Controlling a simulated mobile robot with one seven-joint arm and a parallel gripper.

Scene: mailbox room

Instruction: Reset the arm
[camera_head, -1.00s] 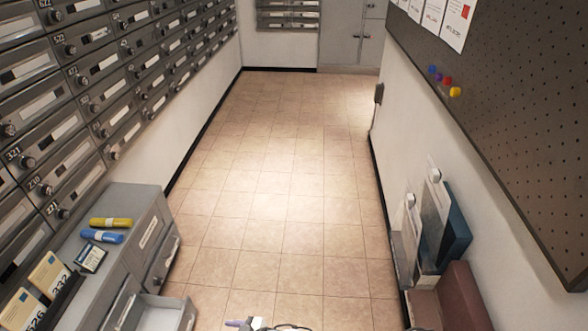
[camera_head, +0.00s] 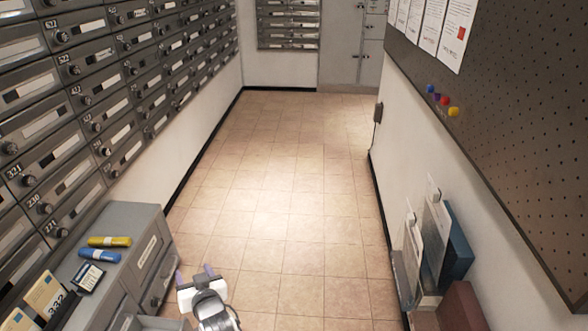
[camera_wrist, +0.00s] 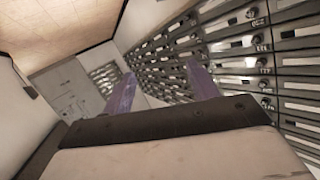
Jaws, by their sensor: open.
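My gripper (camera_head: 193,275) shows at the bottom of the head view, above the tiled floor and just right of the grey cabinet (camera_head: 130,215). Its two purple fingers are apart, with nothing between them. In the wrist view my gripper (camera_wrist: 163,90) is also open and empty, with the mailbox wall beyond it. It touches nothing that I can see.
Grey mailboxes (camera_head: 85,95) line the left wall. A yellow marker (camera_head: 109,241) and a blue marker (camera_head: 99,254) lie on the cabinet, whose drawer (camera_head: 160,323) is open. A pegboard (camera_head: 510,130) hangs at right. The tiled floor (camera_head: 285,190) is clear.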

